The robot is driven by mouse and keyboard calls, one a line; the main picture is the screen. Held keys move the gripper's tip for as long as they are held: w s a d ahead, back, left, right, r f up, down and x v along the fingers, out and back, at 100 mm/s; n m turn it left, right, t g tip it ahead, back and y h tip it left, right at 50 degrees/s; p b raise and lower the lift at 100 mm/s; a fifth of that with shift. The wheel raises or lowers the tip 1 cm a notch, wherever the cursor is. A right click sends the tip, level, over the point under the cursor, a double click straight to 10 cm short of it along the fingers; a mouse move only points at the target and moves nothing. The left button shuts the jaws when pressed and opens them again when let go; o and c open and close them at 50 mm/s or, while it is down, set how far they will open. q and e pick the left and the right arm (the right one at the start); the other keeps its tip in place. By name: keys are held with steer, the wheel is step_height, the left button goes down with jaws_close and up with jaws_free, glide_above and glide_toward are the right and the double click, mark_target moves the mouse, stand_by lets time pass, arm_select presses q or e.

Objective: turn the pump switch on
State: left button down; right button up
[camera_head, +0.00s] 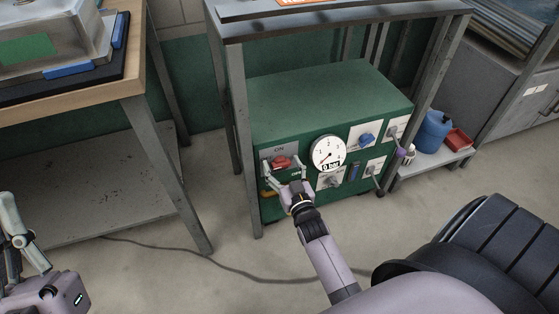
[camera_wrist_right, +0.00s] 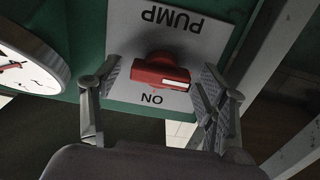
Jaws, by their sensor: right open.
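The red pump switch (camera_head: 281,162) sits on a grey plate (camera_head: 279,149) at the left of the green cabinet's front. In the right wrist view the red switch (camera_wrist_right: 161,72) has a white mark towards its right end, and the words PUMP and ON read upside down. The white mark does not point at ON. My right gripper (camera_wrist_right: 160,80) is open, one finger on each side of the switch. In the head view my right gripper (camera_head: 282,172) covers the plate's lower part. My left gripper (camera_head: 14,238) is at the lower left, away from the cabinet; its opening is unclear.
A round gauge (camera_head: 328,153) reading 0 bar is right of the switch, with blue and grey valves beyond it. Metal frame legs (camera_head: 240,150) stand beside the cabinet. A wooden-topped table (camera_head: 130,80) is at left. A cable (camera_head: 200,262) lies on the floor.

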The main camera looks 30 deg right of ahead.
steer(key=shift+c, duration=0.3)
steer(key=c, duration=1.1)
